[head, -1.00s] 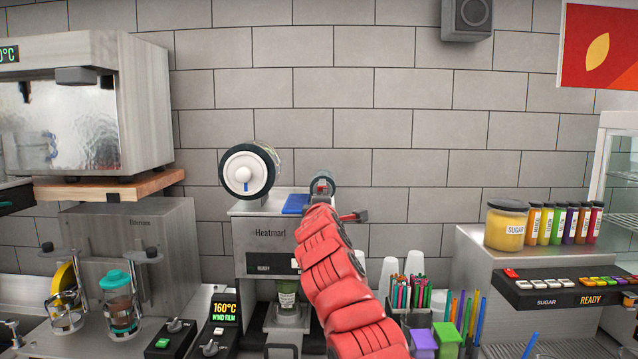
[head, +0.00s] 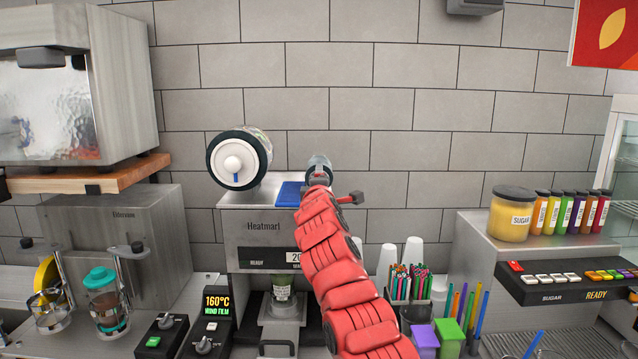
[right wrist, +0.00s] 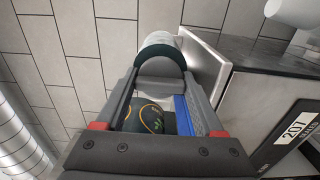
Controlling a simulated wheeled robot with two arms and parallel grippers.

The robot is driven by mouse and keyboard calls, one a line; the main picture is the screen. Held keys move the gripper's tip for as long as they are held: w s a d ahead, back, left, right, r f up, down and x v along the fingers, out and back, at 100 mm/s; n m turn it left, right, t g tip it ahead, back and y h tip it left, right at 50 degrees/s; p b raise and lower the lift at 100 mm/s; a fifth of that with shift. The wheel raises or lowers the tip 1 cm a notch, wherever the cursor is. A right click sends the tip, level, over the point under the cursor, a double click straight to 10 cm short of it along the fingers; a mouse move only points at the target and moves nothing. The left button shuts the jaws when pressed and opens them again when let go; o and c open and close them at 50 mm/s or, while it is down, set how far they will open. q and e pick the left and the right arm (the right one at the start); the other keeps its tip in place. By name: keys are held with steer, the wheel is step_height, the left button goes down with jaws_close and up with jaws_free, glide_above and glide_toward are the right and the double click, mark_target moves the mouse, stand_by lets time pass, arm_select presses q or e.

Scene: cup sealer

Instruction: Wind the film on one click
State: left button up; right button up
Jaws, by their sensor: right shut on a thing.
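The cup sealer (head: 258,226), marked "Heatmari", stands against the wall, with a cup (head: 282,290) in its lower bay. A large film roll (head: 236,160) with a white hub and blue mark sits at its upper left. A smaller roll (head: 318,163) sits at its upper right; its cylinder with a dark green rim also shows in the right wrist view (right wrist: 160,46). My right gripper (head: 319,183) is at this smaller roll, shut on its near end; my red arm hides part of the grip. In the right wrist view the fingers (right wrist: 160,80) flank it. My left gripper is out of view.
A blue part (head: 290,194) lies on the sealer top, left of my gripper. A straw holder (head: 409,283) and white cups (head: 387,262) stand right of my arm. Sugar and syrup jars (head: 514,211) are further right.

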steer(key=c, duration=0.6)
